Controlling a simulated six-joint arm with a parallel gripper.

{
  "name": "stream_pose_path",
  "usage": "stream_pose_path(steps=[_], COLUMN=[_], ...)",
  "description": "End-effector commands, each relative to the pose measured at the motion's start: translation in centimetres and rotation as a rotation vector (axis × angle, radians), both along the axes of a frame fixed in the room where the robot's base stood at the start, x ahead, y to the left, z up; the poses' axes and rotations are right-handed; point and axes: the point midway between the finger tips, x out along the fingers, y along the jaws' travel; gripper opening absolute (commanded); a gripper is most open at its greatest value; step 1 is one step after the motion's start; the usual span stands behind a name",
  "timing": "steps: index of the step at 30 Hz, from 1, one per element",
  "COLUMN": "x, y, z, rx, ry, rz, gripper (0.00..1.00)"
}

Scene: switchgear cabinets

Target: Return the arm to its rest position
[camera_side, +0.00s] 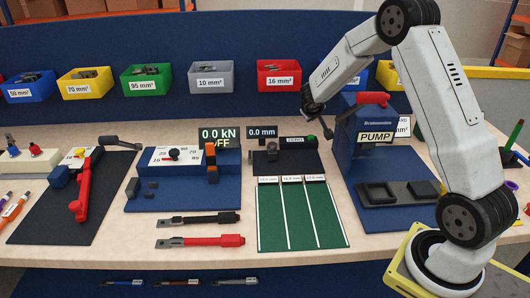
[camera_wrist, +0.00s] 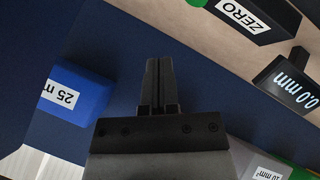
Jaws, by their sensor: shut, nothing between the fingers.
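My gripper (camera_side: 313,108) is at the end of my white arm, up above the back of the bench in the side view. It is in front of the row of bins, between the red 16 mm² bin and the blue press. In the wrist view my gripper (camera_wrist: 161,85) has its two dark fingers together with nothing between them. A dark blue surface lies behind the fingers there.
Below my gripper are the ZERO gauge (camera_side: 298,143) and its 0.0 mm display (camera_side: 262,132). The blue PUMP press (camera_side: 372,150) stands close on the right. The red bin (camera_side: 279,75) is close on the left. A blue bin (camera_wrist: 75,95) shows in the wrist view.

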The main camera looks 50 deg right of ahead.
Motion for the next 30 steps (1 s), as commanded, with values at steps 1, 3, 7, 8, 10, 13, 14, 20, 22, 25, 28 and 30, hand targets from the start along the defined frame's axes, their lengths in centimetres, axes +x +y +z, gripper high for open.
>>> stream_pose_path(steps=[1, 3, 7, 8, 10, 13, 14, 20, 22, 25, 28, 30], x=[-0.1, -0.4, -1.5, -1.8, -2.6, -4.1, -4.6, -8.0, -9.3, -11.1, -13.1, -14.6], y=[0.5, 1.4, 3.9, 4.7, 6.5, 9.4, 10.2, 15.7, 17.6, 20.1, 22.5, 24.1], z=[0.1, 0.1, 0.3, 0.3, 0.4, 0.5, 0.5, 0.6, 0.6, 0.7, 0.7, 0.7], rx=[0.007, 0.023, 0.07, 0.084, 0.118, 0.173, 0.19, 0.298, 0.336, 0.387, 0.437, 0.471], ry=[0.005, 0.015, 0.044, 0.053, 0.073, 0.105, 0.113, 0.164, 0.178, 0.196, 0.212, 0.221], rz=[0.006, 0.012, 0.033, 0.039, 0.056, 0.084, 0.093, 0.157, 0.18, 0.215, 0.25, 0.276], gripper=[0.0, 0.0, 0.0, 0.0, 0.0, 0.0, 0.0, 0.0, 0.0, 0.0, 0.0, 0.0])
